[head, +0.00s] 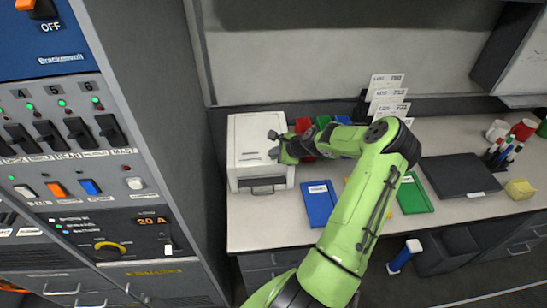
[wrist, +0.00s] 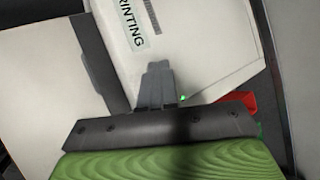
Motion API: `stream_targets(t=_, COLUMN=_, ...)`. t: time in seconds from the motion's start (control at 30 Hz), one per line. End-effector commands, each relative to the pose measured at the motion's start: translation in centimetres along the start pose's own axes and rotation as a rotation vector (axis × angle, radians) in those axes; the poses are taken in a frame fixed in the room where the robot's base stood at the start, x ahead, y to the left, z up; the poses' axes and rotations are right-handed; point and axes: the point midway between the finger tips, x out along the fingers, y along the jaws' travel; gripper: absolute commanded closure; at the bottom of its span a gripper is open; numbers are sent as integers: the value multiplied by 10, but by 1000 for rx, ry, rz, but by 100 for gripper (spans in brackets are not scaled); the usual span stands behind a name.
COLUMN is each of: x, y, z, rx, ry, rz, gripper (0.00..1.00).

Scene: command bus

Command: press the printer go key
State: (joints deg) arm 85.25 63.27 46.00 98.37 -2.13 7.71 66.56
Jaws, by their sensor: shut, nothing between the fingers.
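The printer (head: 247,128) is a white box with a dark front slot, at the back left of the worktop in the head view. Its white top (wrist: 185,20) also fills much of the wrist view, with a label reading "RINTING" and a small green light (wrist: 183,97) close to my fingers. My gripper (head: 271,143) is over the right part of the printer's top. In the wrist view my gripper (wrist: 158,66) is shut and empty, its fingertips against the white top in the picture. I cannot tell whether they touch it. I cannot make out the go key; my fingers may hide it.
A grey switch panel (head: 70,175) stands close on the left. Red and green items (head: 305,125) stand just right of the printer. A blue folder (head: 319,203) and a green folder (head: 413,195) lie on the worktop. A card rack (head: 386,95) stands behind my arm.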

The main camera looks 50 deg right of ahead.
Motion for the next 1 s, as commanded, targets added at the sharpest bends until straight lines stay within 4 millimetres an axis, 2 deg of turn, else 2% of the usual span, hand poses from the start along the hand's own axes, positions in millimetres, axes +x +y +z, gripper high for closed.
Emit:
stream_targets(t=0.27, x=-1, y=0, z=0, rx=0, ry=1, rz=0, gripper=100)
stream_targets(t=0.53, x=-11, y=-8, z=8, rx=0, ry=1, rz=1, gripper=100)
stream_targets(t=0.83, x=-11, y=-8, z=8, rx=0, ry=0, rz=0, gripper=100)
stream_targets(t=1.0, x=-20, y=-15, z=15, rx=-1, ry=0, rz=0, gripper=100)
